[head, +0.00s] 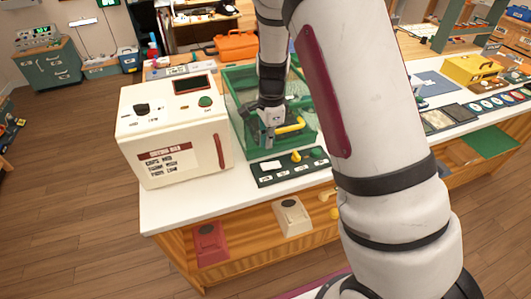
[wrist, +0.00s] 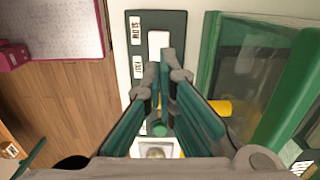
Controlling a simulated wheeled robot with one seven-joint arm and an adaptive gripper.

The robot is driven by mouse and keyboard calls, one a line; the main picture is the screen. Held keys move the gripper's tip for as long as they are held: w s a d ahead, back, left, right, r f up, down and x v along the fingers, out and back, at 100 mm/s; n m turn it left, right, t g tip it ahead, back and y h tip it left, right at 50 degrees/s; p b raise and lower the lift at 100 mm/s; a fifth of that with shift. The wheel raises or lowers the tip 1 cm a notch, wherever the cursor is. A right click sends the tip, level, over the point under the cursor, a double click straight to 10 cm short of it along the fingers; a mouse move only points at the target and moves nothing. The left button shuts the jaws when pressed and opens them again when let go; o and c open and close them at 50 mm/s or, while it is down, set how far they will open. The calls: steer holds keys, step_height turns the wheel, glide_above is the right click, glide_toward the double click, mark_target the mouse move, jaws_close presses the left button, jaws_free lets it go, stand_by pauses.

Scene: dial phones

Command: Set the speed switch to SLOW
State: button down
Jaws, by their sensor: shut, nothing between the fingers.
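A dark control panel (head: 262,179) lies on the white counter in front of the green-framed case. It carries a white switch plate (head: 270,165), a yellow knob (head: 296,157) and a green button (head: 316,153). In the wrist view the panel (wrist: 176,20) runs up the picture, with its white switch plate (wrist: 158,42) just beyond my fingertips and small white labels (wrist: 136,30) beside it, too blurred to read surely. My gripper (head: 269,138) is shut and empty above the panel's back edge; its fingers (wrist: 166,70) hide part of the panel. I cannot tell whether they touch it.
The green-framed clear case (head: 238,95) stands right behind the panel, with a yellow bar (head: 290,126) beside my gripper. The counter front (head: 190,205) is clear.

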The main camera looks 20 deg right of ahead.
step_height(320, 180, up, 6)
steer(key=f, duration=0.1)
glide_above(265, 164)
steer(key=shift+s+d+r, duration=0.2)
steer(key=shift+d+r, duration=0.05)
steer(key=shift+w+d+r+y+b, duration=0.1)
steer(key=shift+d+r+y+b, duration=0.05)
steer(key=shift+d+y+b, duration=0.3)
steer(key=shift+d+r+y+b, duration=0.1)
steer(key=shift+d+y+b, duration=0.25)
steer(key=shift+d, duration=0.3)
steer(key=f, duration=0.4)
steer(key=a+f, duration=0.1)
steer(key=f, duration=0.4)
steer(key=a+f+p, duration=0.1)
steer(key=f, duration=0.4)
steer(key=shift+a, duration=0.1)
